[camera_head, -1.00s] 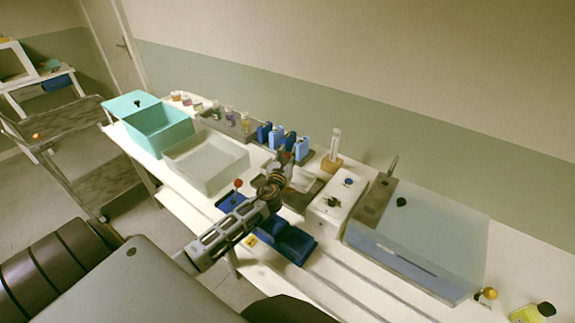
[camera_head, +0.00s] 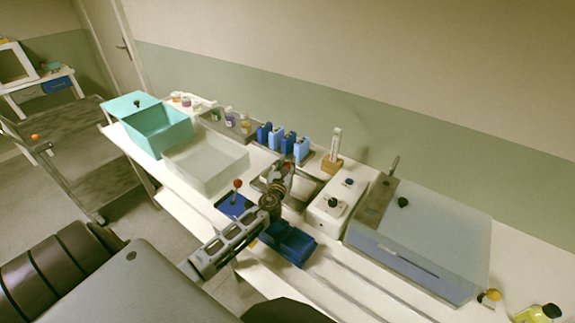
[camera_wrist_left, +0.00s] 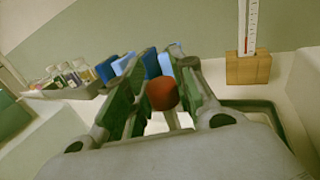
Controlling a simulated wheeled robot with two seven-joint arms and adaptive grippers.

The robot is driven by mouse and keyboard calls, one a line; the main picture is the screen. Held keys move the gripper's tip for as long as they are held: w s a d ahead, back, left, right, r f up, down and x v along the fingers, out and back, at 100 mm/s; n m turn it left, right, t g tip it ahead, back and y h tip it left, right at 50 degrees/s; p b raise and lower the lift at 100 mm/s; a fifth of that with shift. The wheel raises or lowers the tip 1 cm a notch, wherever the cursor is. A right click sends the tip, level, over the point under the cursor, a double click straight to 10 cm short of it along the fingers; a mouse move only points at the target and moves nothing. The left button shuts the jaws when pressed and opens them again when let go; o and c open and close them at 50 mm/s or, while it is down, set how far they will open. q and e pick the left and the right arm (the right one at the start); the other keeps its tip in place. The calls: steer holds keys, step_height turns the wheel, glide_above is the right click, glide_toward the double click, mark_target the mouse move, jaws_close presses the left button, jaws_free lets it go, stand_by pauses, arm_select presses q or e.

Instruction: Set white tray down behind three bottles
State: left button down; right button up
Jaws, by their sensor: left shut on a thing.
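My left gripper (camera_head: 287,168) is low over a pale tray (camera_head: 308,186) with a grey rim, in front of the blue bottles. In the left wrist view its fingers (camera_wrist_left: 160,92) stand around a round red knob (camera_wrist_left: 162,94), with something white just below it. What the knob belongs to is mostly hidden by the gripper. Part of the pale tray (camera_wrist_left: 262,106) shows at the right. Small glass bottles (camera_head: 229,116) with several colours stand upright in a grey rack at the back; they also show in the left wrist view (camera_wrist_left: 70,76). My right gripper is not in view.
Several blue bottles (camera_head: 277,138) stand in a row behind the gripper. A wooden block with a thermometer (camera_head: 333,163) stands right of them. A white box (camera_head: 327,213), a blue bin (camera_head: 288,244), a large pale bin (camera_head: 207,185) and a teal bin (camera_head: 158,140) crowd the bench.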

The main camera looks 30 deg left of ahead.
arm_select(q)
steer(key=shift+f, duration=0.15)
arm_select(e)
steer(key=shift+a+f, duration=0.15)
arm_select(q)
steer(key=c, duration=1.2)
jaws_free()
steer(key=shift+o, duration=0.2)
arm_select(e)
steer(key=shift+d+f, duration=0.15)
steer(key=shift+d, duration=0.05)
arm_select(q)
steer(key=shift+b+v, duration=0.6)
steer(key=shift+v, duration=6.35)
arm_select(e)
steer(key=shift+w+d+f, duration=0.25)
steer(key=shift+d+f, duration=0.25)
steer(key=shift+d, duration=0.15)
arm_select(q)
steer(key=shift+r, duration=0.2)
